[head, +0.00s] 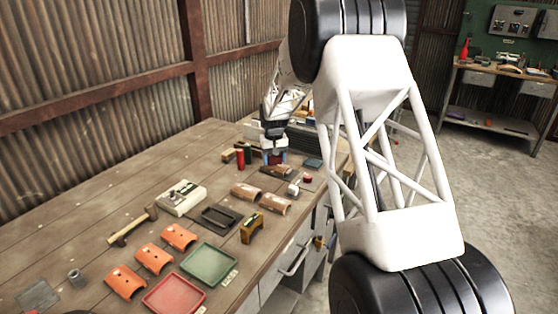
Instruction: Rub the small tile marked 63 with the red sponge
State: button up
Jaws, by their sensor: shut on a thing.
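My gripper (274,158) is at the far part of the workbench, pointing down, small in the head view. It is shut on a small red thing (276,158), which looks like the red sponge; the fingers hide much of it. A small dark blue-grey tile (313,163) lies just right of the gripper. Whether the held thing touches the surface below cannot be told. No number can be read on any tile at this size, so I cannot tell which is marked 63.
A red cylinder (240,159) and a green one stand close left of my gripper. A white block (293,188) and curved brown pieces (274,204) lie nearer. Orange curved tiles (154,259), a green tray (209,264), a red tray (174,296) and a hammer (132,227) lie in front.

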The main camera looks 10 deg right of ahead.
aim_at(287, 167)
jog(key=shift+w+a, duration=0.4)
jog(key=shift+a, duration=0.05)
jog(key=shift+d, duration=0.25)
jog(key=shift+s+d+f, duration=0.1)
jog(key=shift+s, duration=0.2)
jog(key=shift+s+d, duration=2.1)
notch_tip(287, 167, up, 8)
jog(key=shift+f, duration=0.1)
